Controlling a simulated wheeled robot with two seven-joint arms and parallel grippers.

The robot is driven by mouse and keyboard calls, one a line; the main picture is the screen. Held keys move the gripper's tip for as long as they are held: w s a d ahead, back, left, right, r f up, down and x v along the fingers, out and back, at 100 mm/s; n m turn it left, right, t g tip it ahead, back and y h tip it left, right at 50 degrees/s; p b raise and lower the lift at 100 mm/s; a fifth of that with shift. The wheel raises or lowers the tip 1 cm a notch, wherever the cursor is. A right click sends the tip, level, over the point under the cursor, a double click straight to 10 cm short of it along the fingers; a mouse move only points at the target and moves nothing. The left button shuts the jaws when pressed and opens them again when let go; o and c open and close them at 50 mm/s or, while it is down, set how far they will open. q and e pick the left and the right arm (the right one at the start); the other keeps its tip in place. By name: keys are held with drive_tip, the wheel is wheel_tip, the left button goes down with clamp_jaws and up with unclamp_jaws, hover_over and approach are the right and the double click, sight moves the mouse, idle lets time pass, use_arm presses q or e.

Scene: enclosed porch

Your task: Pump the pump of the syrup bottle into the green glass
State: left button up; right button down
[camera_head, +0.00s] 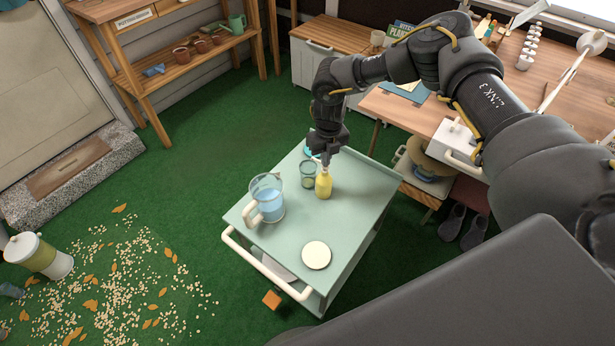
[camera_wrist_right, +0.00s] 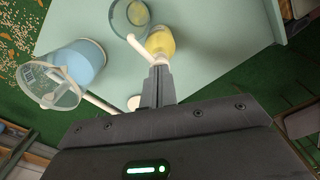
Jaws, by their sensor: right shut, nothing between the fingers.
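The yellow syrup bottle (camera_head: 324,187) stands upright on a pale green cart; it also shows in the right wrist view (camera_wrist_right: 161,41). Its white pump spout (camera_wrist_right: 138,47) points toward the green glass (camera_head: 308,175). The glass stands just left of the bottle, and in the right wrist view (camera_wrist_right: 128,17) a yellowish patch shows inside it. My right gripper (camera_head: 326,159) is shut and empty, pointing down directly over the pump head; its fingertips (camera_wrist_right: 158,71) hide part of the pump. I cannot tell whether they touch it. My left gripper is not in view.
A clear pitcher of blue liquid (camera_head: 268,199) stands left of the bottle on the cart (camera_head: 350,215). A round white disc (camera_head: 316,255) lies near the front. A wooden desk (camera_head: 405,108) stands at the right back. The cart's right side is clear.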

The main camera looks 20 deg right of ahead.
drive_tip(key=shift+f, duration=0.4)
drive_tip(key=shift+r, duration=0.15)
drive_tip(key=shift+r+p, duration=1.05)
drive_tip(key=shift+r, duration=0.3)
drive_tip(key=shift+f, duration=0.2)
